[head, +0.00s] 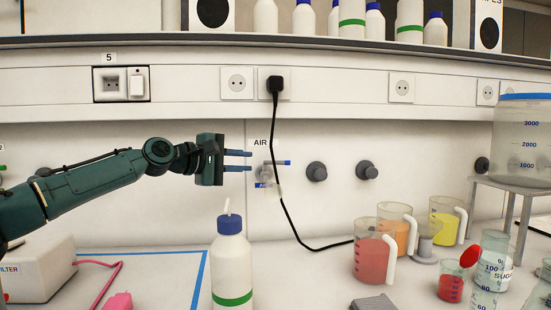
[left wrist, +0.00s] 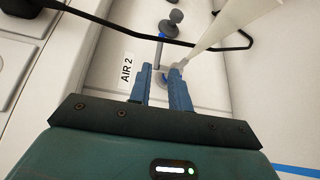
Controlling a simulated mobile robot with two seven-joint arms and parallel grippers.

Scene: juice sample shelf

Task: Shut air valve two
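The air valve fitting (head: 268,172) sits on the white back panel below the AIR label (head: 260,142), with blue-tipped levers sticking out. Part of its label is hidden behind my gripper and the black cable. In the left wrist view the label (left wrist: 127,73) reads AIR 2, and a grey lever with a blue band (left wrist: 160,45) shows beyond my fingertips. My left gripper (head: 250,161) is open and empty, its two blue fingers level and pointing right, just left of the valve. In the left wrist view, the fingers (left wrist: 161,70) are apart near the valve body; contact cannot be told. My right gripper is not in view.
A black cable (head: 272,130) hangs from a socket beside the valve. A white bottle with a blue cap (head: 232,265) stands below my gripper. Round grey knobs (head: 316,172) are to the right. Coloured jugs (head: 372,255) and beakers crowd the bench at right.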

